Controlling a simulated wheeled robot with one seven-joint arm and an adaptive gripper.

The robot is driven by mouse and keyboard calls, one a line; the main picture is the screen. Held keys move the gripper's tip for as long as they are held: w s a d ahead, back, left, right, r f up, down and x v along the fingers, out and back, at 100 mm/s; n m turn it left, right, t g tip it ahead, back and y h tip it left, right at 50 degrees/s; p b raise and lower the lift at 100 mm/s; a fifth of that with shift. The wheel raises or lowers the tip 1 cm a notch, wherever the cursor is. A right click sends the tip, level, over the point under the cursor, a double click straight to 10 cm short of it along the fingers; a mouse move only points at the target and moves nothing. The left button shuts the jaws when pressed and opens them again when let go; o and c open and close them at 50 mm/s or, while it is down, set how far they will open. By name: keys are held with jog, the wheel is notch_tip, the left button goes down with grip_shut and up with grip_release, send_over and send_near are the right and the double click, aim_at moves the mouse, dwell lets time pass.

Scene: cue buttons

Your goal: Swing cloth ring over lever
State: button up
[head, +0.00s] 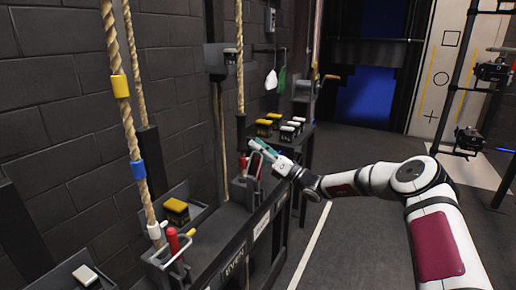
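A near lever with a red grip (173,241) stands upright in a grey bracket at the lower left, beside a thick rope (132,140). A pale wire-like loop (187,236) is at this lever; I cannot tell if it is the ring. A second lever with red parts (243,164) stands farther along the ledge, beside another rope. My gripper (256,147) is close to this second lever, at its right, with a teal part showing. Its fingers are too small to tell whether they are open or hold anything. No cloth ring can be made out clearly.
The dark ledge (217,242) runs along the brick wall at left. A yellow-topped block (176,210) sits in a tray on it. Several yellow and white blocks stand on a farther table. A rack stands at right; the floor between is clear.

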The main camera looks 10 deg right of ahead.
jog(key=v, duration=1.2)
jog(key=s+a+r+n+g+h, duration=0.2)
jog(key=s+a+r+n+g, duration=0.1)
jog(key=s+a+n+g, duration=0.5)
jog(key=s+a+r+n+g+h, duration=0.1)
jog(key=s+a+r+n+g, duration=0.2)
jog(key=s+a+n+g, duration=0.55)
jog(key=s+r+n+h, duration=0.1)
jog(key=s+n+h, duration=0.3)
jog(key=s, duration=0.6)
jog(key=s+d+r+n+t+h, duration=0.1)
jog(key=s+d+n+h, duration=0.4)
jog(key=s, duration=0.5)
jog(key=s+d+r+n+t+h, duration=0.1)
jog(key=s+d+n+t+h, duration=0.15)
jog(key=s+d, duration=0.55)
jog(key=s+d+r+n+t+h, duration=0.1)
jog(key=s+d+n+h, duration=0.3)
jog(key=s, duration=0.8)
notch_tip(320, 180, up, 16)
jog(key=t+p, duration=0.2)
jog(key=p, duration=1.3)
jog(key=shift+w+a+r, duration=0.15)
jog(key=shift+w+r, duration=0.05)
